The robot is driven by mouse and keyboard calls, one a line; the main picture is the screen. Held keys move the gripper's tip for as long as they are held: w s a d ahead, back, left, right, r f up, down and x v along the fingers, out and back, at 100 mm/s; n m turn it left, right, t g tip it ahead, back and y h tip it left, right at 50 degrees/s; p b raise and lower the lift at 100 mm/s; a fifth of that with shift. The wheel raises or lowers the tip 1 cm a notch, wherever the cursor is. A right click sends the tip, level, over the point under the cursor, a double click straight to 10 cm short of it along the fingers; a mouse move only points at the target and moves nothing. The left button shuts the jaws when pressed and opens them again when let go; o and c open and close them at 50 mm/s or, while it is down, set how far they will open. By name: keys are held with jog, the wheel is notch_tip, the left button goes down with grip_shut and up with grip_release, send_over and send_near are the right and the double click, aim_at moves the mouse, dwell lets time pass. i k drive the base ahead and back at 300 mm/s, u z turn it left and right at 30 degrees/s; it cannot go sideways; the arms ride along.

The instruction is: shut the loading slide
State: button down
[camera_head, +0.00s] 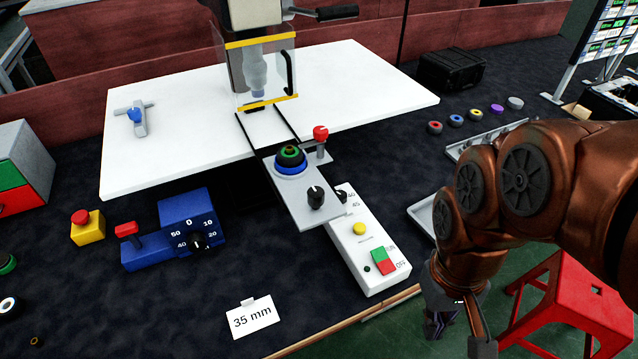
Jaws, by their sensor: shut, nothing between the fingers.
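The loading slide (300,198) is a grey plate drawn out toward me on two dark rails from under the press. It carries a round blue, black and green fixture (290,159), a black knob (315,197) and a red-topped lever (320,141) at its right edge. The press (262,75) stands behind it with a clear guard framed in yellow. My gripper (457,318) hangs at the lower right, past the table's front edge, well apart from the slide. Its fingers are shut and empty, partly hidden by my own arm.
A white control box (365,245) with yellow, green and red buttons lies just right of the slide's front end. A blue dial box (187,228) and a "35 mm" card (252,318) are to the left. A red stool (570,300) stands on the floor at right.

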aim_at(311, 202)
jog(key=k, duration=0.95)
jog(key=u, duration=1.4)
jog(key=i, duration=0.5)
